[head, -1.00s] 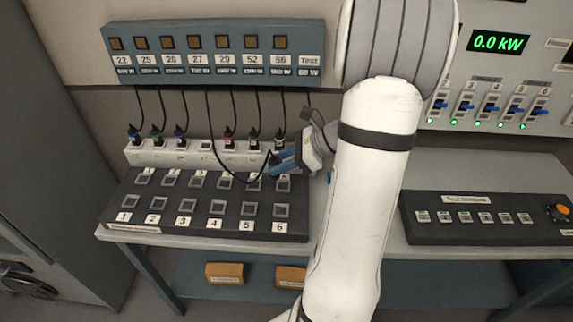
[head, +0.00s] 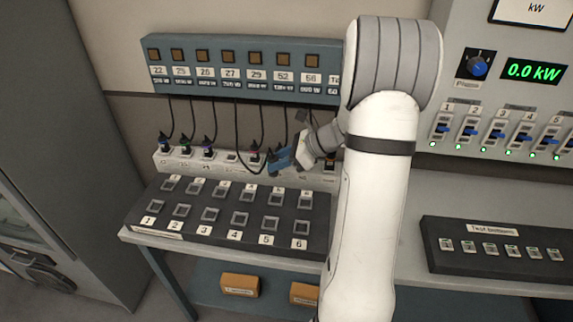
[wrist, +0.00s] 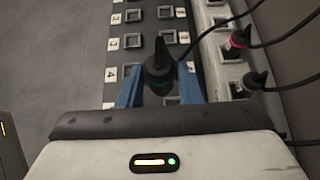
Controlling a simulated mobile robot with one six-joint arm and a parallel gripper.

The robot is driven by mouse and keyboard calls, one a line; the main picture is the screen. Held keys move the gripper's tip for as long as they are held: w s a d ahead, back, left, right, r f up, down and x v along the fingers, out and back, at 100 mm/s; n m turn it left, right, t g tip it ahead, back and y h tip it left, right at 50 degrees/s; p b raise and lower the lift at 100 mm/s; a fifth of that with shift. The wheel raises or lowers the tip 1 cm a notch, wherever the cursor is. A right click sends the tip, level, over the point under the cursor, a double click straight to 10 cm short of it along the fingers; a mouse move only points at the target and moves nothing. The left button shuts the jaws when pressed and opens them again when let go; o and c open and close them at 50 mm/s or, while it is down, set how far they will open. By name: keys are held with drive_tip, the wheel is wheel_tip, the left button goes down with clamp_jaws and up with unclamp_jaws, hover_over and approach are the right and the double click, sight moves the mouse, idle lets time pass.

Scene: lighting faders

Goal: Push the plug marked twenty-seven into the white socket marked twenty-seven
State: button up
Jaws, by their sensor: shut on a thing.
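My gripper (head: 276,162) is shut on a black plug (wrist: 158,68), with blue fingers on both sides of it in the wrist view. The plug's cable hangs from the place marked 27 (head: 229,74) on the blue box. Its own marking cannot be read. The white socket strip (head: 170,166) runs along the back of the table and shows on the right in the wrist view (wrist: 207,62). An empty socket (head: 232,157) lies in line below the 27 label, left of my gripper. The held plug is apart from it, over the dark panel. My gripper hides part of the strip.
Other plugs stand in the strip, such as a green one (head: 187,146) and a pink-ringed one (head: 255,153) close to my gripper. Their cables hang in front of the wall. The dark fader panel (head: 190,230) lies in front; a button box (head: 500,245) stands at right.

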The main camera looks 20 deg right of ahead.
drive_tip(key=w+a+p, duration=0.2)
drive_tip(key=w+a, duration=0.1)
drive_tip(key=w, duration=0.8)
drive_tip(key=w+a+p, duration=0.2)
drive_tip(key=w+a, duration=0.1)
drive_tip(key=w, duration=0.8)
drive_tip(key=shift+a, duration=0.35)
drive_tip(key=shift+f, duration=0.1)
drive_tip(key=shift+f+b, duration=1.3)
drive_tip(key=shift+f, duration=0.85)
drive_tip(key=shift+s+f, duration=0.1)
drive_tip(key=shift+f+b, duration=0.8)
drive_tip(key=shift+f, duration=0.2)
drive_tip(key=shift+f, duration=0.3)
